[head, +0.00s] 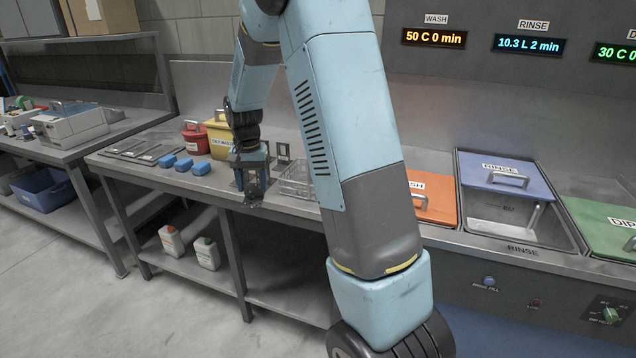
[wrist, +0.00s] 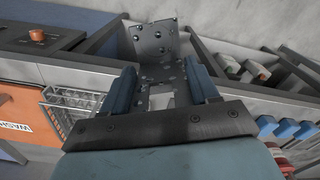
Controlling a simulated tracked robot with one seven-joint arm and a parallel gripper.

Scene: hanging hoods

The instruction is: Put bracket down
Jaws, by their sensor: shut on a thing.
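My gripper (head: 250,164) is low at the front of the steel bench in the head view. It is shut on a dark metal bracket (head: 254,188), which hangs below the fingers near the bench's front edge. In the wrist view the perforated bracket (wrist: 153,42) sits between the two blue fingers of my gripper (wrist: 162,84), its bent plate pointing away. I cannot tell whether the bracket touches the bench top (head: 220,185). Another small dark upright piece (head: 283,151) stands behind, to the right.
A wire basket (head: 296,178) is close on the right. Several blue blocks (head: 183,164), a red bin (head: 195,138) and a yellow bin (head: 219,140) are to the left.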

